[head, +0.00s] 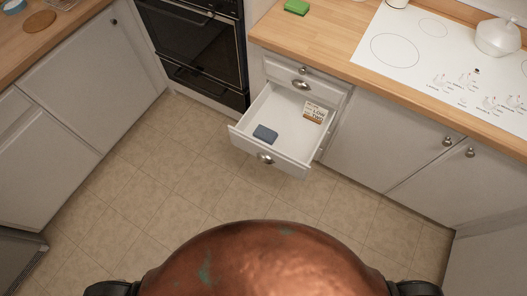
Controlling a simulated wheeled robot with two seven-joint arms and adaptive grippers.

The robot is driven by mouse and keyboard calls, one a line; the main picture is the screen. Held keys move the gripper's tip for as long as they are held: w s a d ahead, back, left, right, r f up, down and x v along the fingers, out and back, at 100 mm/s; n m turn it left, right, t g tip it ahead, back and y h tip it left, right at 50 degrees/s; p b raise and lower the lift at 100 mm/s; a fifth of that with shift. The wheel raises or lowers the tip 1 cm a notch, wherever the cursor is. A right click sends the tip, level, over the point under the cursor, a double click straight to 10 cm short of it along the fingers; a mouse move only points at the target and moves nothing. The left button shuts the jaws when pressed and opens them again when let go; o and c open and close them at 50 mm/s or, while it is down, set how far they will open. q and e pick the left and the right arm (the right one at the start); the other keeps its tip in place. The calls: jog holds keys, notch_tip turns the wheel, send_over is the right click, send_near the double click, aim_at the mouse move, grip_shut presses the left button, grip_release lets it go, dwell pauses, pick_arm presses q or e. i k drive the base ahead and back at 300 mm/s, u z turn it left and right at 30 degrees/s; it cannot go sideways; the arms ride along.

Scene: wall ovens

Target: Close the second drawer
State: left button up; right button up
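The second drawer (275,150) is pulled well out of the cabinet, below a shut top drawer (300,75). Its white front has a metal cup handle (265,158) and faces toward me. Inside it lie a small blue item (265,133) and a flat box with printing (315,113). Neither of my grippers can be made out in the head view. Only dark parts of mine show at the bottom left and right corners, on each side of my copper-coloured body.
A wooden counter (300,38) with a white cooktop (415,55) runs above the drawers. A black oven (200,45) stands to the left. White cabinets (90,70) line the left side. The tiled floor (190,180) between me and the drawer is clear.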

aim_at(279, 109)
jog(key=u, duration=0.5)
jog(key=k, duration=1.2)
jog(key=z, duration=0.25)
jog(key=i, duration=0.75)
jog(key=z, duration=0.6)
